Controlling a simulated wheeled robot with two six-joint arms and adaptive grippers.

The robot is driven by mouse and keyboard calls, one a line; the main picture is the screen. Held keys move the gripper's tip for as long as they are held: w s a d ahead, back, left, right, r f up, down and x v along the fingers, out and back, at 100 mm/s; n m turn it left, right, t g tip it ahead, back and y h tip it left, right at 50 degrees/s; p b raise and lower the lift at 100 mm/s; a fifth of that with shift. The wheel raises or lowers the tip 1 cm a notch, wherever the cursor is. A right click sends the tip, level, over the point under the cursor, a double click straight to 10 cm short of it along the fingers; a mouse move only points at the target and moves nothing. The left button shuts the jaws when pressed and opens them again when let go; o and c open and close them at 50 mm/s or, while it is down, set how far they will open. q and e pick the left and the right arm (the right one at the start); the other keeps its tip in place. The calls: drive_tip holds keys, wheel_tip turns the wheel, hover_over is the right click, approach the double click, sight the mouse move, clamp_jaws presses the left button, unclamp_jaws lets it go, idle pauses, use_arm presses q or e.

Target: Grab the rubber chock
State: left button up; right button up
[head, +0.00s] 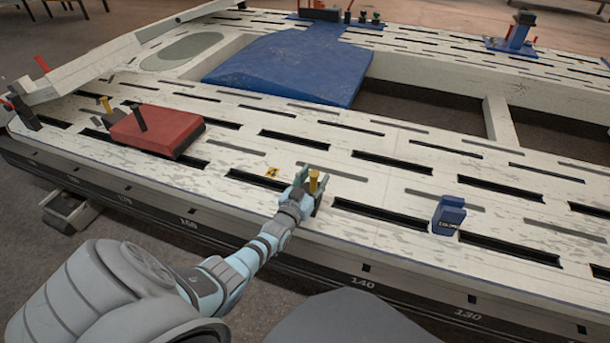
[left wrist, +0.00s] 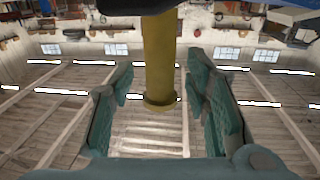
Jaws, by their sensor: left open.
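A yellow post (head: 313,183) with a flanged end stands on the near rail of the frame bench. It looks joined to a dark piece, probably the rubber chock, mostly hidden behind my gripper in the head view. In the left wrist view, which looks upside down, the yellow post (left wrist: 159,60) comes from the dark piece (left wrist: 135,5) at the top edge. My left gripper (head: 309,180) is open around the post. Its fingers (left wrist: 160,105) lie on both sides with gaps visible. My right gripper is not in view.
A blue block (head: 448,215) stands right on the slotted rail (head: 390,190). A red block (head: 157,130) lies left, near another yellow-topped piece (head: 105,104). A small yellow label (head: 272,171) lies by the gripper. A large blue panel (head: 290,68) spans behind.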

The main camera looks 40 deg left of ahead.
use_arm(q)
drive_tip(key=shift+c, duration=0.3)
clamp_jaws()
drive_tip(key=shift+r, duration=0.15)
